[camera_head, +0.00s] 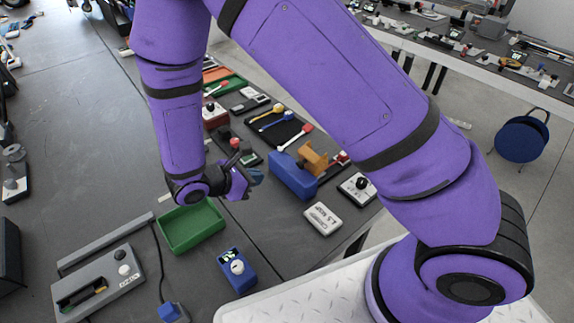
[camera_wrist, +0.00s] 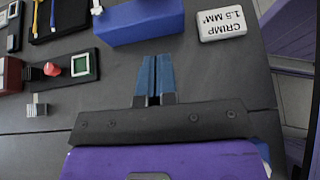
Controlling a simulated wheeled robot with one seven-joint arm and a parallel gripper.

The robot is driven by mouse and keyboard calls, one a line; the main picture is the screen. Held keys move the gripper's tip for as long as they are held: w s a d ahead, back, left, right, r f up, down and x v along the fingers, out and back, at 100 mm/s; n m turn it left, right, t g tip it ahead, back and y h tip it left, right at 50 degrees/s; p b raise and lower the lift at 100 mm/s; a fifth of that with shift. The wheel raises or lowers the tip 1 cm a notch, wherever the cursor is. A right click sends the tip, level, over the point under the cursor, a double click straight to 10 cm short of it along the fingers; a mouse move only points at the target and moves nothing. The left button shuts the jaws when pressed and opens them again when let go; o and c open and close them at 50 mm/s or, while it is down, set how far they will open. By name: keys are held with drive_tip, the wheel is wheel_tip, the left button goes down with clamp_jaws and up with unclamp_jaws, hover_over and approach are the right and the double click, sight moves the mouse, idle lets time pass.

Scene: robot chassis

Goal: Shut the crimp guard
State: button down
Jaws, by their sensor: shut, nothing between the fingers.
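The crimp unit is a blue block (camera_head: 291,178) with an orange guard piece (camera_head: 313,158) standing up at its back right in the head view. The guard looks raised, but its exact angle is hard to tell. A white label block (camera_head: 322,219) reading "CRIMP 1.5 MM²" lies in front of it. In the wrist view the blue block (camera_wrist: 140,22) is at the top and the label block (camera_wrist: 226,18) right of it; the orange guard is out of view. My gripper (camera_wrist: 154,62) is shut and empty, its blue fingertips pointing at the blue block with a gap between.
A green tray (camera_head: 191,226) and a small blue box with a knob (camera_head: 237,269) stand in front. A white box with a black knob (camera_head: 358,188) is right of the crimp unit. A black tray with coloured-handled tools (camera_head: 282,126) lies behind.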

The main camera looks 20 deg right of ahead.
drive_tip(key=f, duration=0.1)
approach(298, 166)
drive_tip(key=d+f, duration=0.4)
drive_tip(key=shift+w+d, duration=0.65)
drive_tip(key=shift+d, duration=0.1)
drive_tip(key=shift+w+d+r+y, duration=0.15)
drive_tip(key=shift+d+r+y, duration=0.1)
drive_tip(key=shift+y, duration=0.05)
